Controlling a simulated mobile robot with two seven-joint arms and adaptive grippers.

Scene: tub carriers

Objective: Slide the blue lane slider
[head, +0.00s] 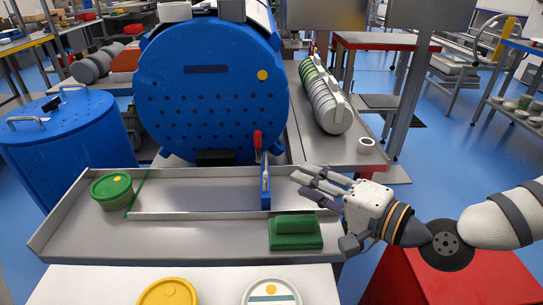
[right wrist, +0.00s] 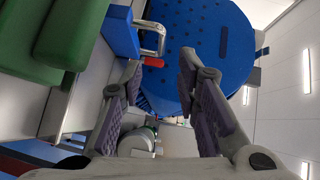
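The blue lane slider (head: 265,186) stands upright on the grey metal tray (head: 200,240), right of the tray's middle. In the right wrist view, a blue block (right wrist: 121,30) with a metal loop handle beside it appears to be the same slider. My right gripper (head: 308,181) is open and empty, just right of the slider, with its fingers pointing left toward it. A gap shows between them. The right wrist view shows the two fingers (right wrist: 165,95) spread with nothing between them. My left gripper is not in view.
A green block (head: 296,232) sits on the tray below my right gripper. A green round tub (head: 111,190) stands at the tray's left, near a green line. A large blue drum (head: 210,110) with a red lever (head: 257,142) rises behind. The tray between tub and slider is clear.

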